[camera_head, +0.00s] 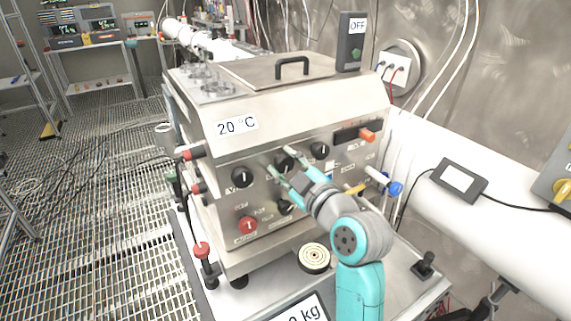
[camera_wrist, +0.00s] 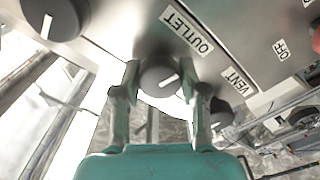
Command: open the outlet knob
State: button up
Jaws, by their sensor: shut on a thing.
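The outlet knob (camera_wrist: 160,76) is a dark round knob with a white pointer line, beside the OUTLET label (camera_wrist: 187,30) in the wrist view. In the head view the knob (camera_head: 285,161) is the middle one of the upper row on the steel box's front. My gripper (camera_wrist: 159,84) has one finger on each side of the knob and is shut on it. My gripper also shows in the head view (camera_head: 279,163), reaching the panel from the lower right. The fingers hide part of the knob's sides.
Neighbouring knobs stand close by on the left (camera_head: 242,177) and right (camera_head: 320,150), with a red knob (camera_head: 247,225) lower down. The steel box (camera_head: 225,150) carries a 20 °C label. A round disc (camera_head: 314,257) lies in front of it.

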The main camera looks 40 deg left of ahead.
jog(key=shift+f, duration=0.1)
dwell(0.3)
jog(key=o, duration=1.1)
jog(key=shift+o, duration=0.2)
jog(key=v, duration=1.2)
